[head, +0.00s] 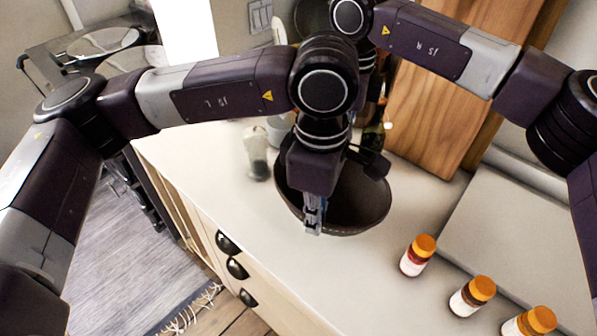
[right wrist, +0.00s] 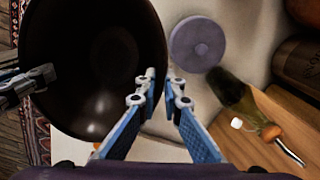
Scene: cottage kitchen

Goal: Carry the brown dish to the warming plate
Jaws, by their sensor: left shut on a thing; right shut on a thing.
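The brown dish is a wide, dark bowl (head: 365,205) on or just above the pale counter; I cannot tell which. My left gripper (head: 313,218) is shut on its near rim in the head view. In the right wrist view the dish (right wrist: 85,60) fills the upper left. My right gripper (right wrist: 161,78) is shut on the rim there, on the side across from my left gripper (right wrist: 40,78). Light round plates (head: 102,42) show on a dark stove-like unit at upper left; I cannot tell if one is the warming plate.
Several orange-capped jars (head: 418,255) stand at the right of the counter (head: 230,215). A glass jar (head: 257,155) is left of the dish, a dark bottle (head: 374,135) behind it. Wooden boards (head: 430,110) lean at the back. A rug (head: 150,255) lies on the floor.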

